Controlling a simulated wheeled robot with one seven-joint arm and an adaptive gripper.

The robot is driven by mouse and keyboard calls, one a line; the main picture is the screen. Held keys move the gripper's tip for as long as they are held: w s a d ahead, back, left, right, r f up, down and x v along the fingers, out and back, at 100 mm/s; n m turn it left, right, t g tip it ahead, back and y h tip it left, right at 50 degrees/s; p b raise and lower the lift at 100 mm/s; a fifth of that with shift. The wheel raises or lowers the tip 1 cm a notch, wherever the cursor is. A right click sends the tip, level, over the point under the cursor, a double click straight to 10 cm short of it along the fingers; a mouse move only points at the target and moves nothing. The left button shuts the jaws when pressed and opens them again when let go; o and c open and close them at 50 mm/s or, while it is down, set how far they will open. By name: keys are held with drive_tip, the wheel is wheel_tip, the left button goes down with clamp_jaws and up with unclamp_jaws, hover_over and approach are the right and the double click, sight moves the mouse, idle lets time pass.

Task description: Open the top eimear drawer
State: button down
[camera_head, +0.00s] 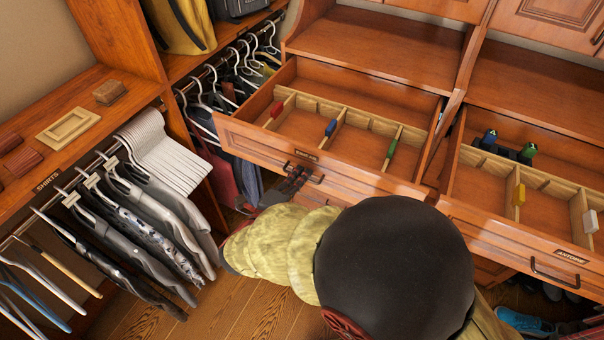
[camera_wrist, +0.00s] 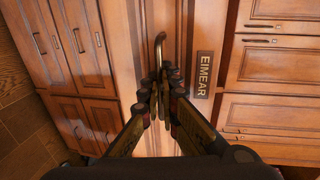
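The Eimear drawer (camera_head: 340,165) is pulled well out in the head view, its inside showing. Its name plate reads EIMEAR in the wrist view (camera_wrist: 204,74); in the head view the plate is too small to read. The drawer's dark curved handle (camera_wrist: 159,42) runs down between my fingers. My gripper (camera_wrist: 160,88) has its fingers close together around the handle and appears shut on it. In the head view my gripper (camera_head: 290,186) is at the drawer front, and my arm hides part of the area below.
Inside the drawer are wooden dividers with red, blue and green tabs (camera_head: 392,147). The Antoine drawer (camera_head: 520,235) also stands open at right. Hanging shirts (camera_head: 150,215) line the left. Wooden floor (camera_head: 235,300) shows between the clothes and my arm.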

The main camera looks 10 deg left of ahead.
drive_tip(key=c, duration=2.5)
unclamp_jaws()
drive_tip(key=shift+o, duration=0.6)
drive_tip(key=v, duration=1.2)
